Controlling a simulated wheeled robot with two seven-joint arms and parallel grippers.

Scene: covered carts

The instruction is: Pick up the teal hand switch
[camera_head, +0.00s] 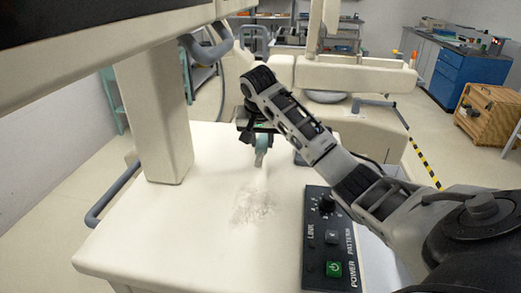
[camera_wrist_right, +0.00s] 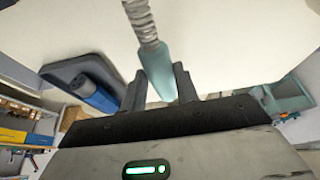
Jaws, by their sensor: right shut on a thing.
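The teal hand switch (camera_head: 261,157) is at the far part of the white cart top, under my right gripper (camera_head: 257,140). In the right wrist view the teal hand switch (camera_wrist_right: 158,72) stands between the two dark fingers of my right gripper (camera_wrist_right: 161,82), which is shut on it. A grey ribbed cord (camera_wrist_right: 141,22) runs from the switch's end. In the head view the gripper and forearm hide part of the switch. I cannot tell whether the switch still touches the cart. My left gripper is not in view.
The white cart top (camera_head: 150,235) has a scuffed patch (camera_head: 255,204) and clear room at left. A black control panel (camera_head: 330,250) with a green power button lies at front right. A white column (camera_head: 155,120) rises at left. A dark block with a blue part (camera_wrist_right: 92,90) is near the gripper.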

